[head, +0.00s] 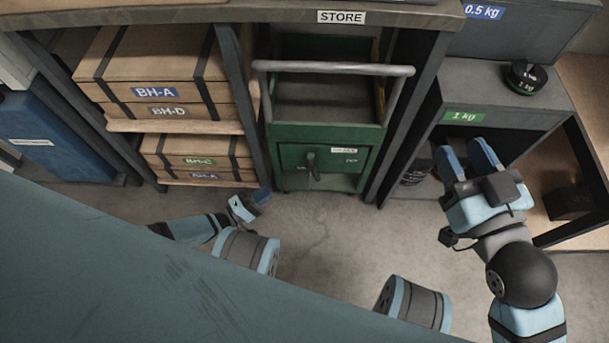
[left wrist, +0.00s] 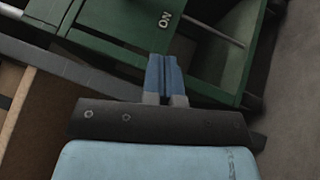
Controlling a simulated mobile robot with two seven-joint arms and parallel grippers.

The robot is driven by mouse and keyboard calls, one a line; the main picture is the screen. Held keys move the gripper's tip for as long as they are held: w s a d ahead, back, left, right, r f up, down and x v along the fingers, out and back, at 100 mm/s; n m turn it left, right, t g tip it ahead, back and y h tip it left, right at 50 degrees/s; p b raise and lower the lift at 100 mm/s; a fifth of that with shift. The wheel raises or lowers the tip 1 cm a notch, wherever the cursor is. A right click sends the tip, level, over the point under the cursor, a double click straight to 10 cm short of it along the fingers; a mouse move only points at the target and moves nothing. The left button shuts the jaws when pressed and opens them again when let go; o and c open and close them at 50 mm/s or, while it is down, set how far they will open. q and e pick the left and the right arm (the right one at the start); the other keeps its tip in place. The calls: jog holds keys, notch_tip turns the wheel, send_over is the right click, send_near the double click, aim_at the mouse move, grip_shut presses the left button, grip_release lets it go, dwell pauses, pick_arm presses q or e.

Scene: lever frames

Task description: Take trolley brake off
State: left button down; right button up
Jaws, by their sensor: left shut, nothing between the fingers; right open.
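The green trolley (head: 287,158) stands in the bay under the STORE sign, with a grey push bar (head: 335,69) across its top. A dark lever (head: 313,165) on its front panel hangs roughly downward, with small labels on either side, too small to read in the head view. My left gripper (head: 262,196) is shut and empty, low and left of the lever, apart from it. In the left wrist view its blue fingers (left wrist: 163,75) are together before the green trolley frame (left wrist: 125,22), near a white label that seems to read ON; the lever does not show there. My right gripper (head: 468,158) is open and empty at the right.
Wooden crates (head: 160,110) fill the shelf left of the trolley. A dark bay post (head: 408,110) stands at its right. A grey cabinet (head: 495,95) with a black 1 kg weight (head: 525,77) is beyond my right gripper. The floor (head: 335,240) before the trolley is clear.

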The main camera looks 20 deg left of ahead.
aim_at(314, 171)
pick_arm(q)
jog(key=s+d+b+x, duration=0.2)
jog(key=x, duration=1)
jog(key=shift+w+d+r, duration=0.35)
pick_arm(e)
jog(key=shift+w+d+r+n+t+y, duration=0.3)
jog(key=shift+w+d+n+t, duration=0.1)
jog(key=shift+n, duration=0.4)
jog(key=shift+w+f, duration=0.1)
